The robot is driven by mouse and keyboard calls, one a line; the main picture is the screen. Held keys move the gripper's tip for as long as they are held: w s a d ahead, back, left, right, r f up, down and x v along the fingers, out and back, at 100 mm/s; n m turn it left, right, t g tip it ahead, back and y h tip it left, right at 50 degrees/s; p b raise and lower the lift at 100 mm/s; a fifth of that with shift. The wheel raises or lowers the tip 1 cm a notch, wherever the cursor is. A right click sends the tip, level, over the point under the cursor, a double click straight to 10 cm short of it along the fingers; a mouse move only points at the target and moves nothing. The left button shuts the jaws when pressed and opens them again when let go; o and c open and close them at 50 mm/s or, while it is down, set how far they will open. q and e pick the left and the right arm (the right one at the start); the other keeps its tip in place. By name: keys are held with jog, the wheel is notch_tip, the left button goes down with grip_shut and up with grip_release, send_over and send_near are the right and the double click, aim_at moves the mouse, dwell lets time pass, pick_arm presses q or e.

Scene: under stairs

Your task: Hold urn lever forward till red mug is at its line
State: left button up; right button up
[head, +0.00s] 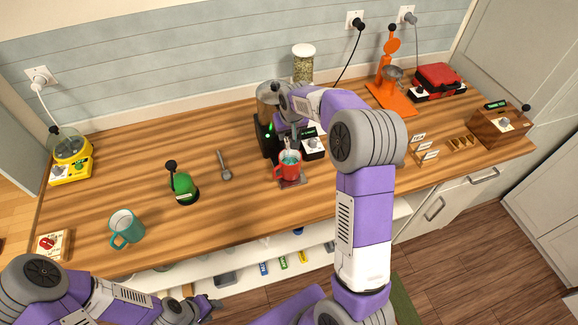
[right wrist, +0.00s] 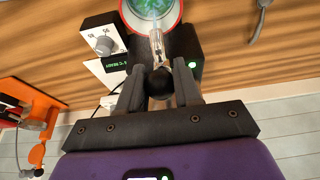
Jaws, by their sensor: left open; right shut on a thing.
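The red mug (head: 290,172) stands on a small tray under the spout of the dark urn (head: 267,137). In the right wrist view the mug's red rim (right wrist: 138,38) surrounds teal-green contents below the metal spout. A pale streak shows inside the mug; I cannot make out the line or level. My right gripper (right wrist: 160,90) is shut on the black knob of the urn lever (right wrist: 160,84), just above the spout. In the head view my right arm partly hides the urn and lever. My left gripper (head: 212,304) is open and empty, low in front of the counter.
A teal mug (head: 125,228), a green device with a black knob (head: 184,186) and a grey tool (head: 225,168) are on the counter to the left. A control box with a dial (head: 313,146) stands beside the urn. An orange press (head: 392,95) stands further right.

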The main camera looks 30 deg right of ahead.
jog(key=shift+s+f, duration=0.15)
jog(key=shift+w+d+r+p, duration=0.1)
jog(key=shift+w+r+p, duration=0.35)
jog(key=shift+p, duration=0.1)
jog(key=shift+w, duration=0.15)
jog(key=shift+r, duration=0.1)
jog(key=shift+w+d+r, duration=0.1)
jog(key=shift+w+r, duration=0.05)
jog(key=shift+w, duration=0.25)
jog(key=shift+r, duration=0.1)
